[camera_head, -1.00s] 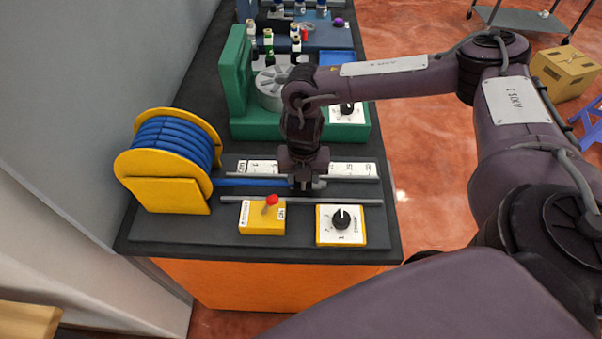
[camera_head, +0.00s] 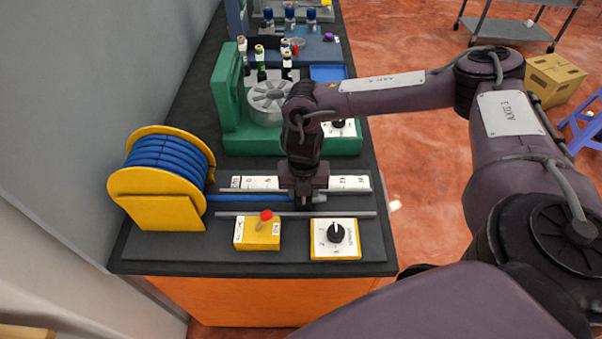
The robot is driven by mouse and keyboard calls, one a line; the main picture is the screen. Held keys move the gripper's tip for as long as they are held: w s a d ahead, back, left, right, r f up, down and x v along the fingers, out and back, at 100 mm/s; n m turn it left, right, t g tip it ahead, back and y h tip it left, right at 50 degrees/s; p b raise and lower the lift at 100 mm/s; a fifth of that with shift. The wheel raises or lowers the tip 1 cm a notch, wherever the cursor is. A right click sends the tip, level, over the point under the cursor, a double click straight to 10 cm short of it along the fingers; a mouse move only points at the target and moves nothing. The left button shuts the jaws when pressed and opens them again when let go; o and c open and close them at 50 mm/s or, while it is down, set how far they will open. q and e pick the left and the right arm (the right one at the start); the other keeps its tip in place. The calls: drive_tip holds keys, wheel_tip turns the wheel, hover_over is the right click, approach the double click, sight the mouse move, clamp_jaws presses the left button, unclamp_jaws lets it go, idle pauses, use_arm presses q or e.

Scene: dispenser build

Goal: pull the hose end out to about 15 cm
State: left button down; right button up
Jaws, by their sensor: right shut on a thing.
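A blue hose (camera_head: 240,197) runs right from a yellow reel (camera_head: 158,210) wound with several blue turns. It lies between two grey rails, along a white ruler strip (camera_head: 257,182). My right gripper (camera_head: 303,203) comes down over the strip and is shut on the hose near its end. My left gripper is out of view.
A green fixture with a grey disc (camera_head: 270,100) stands behind. Bottles and a blue tray (camera_head: 328,73) are farther back.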

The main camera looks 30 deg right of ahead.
drive_tip(key=o, duration=1.2)
drive_tip(key=shift+d, duration=0.15)
drive_tip(key=shift+r, duration=0.2)
wheel_tip(320, 180, up, 8)
drive_tip(key=shift+f+b, duration=0.25)
drive_tip(key=shift+b, duration=0.15)
drive_tip(key=shift+s+f, duration=0.1)
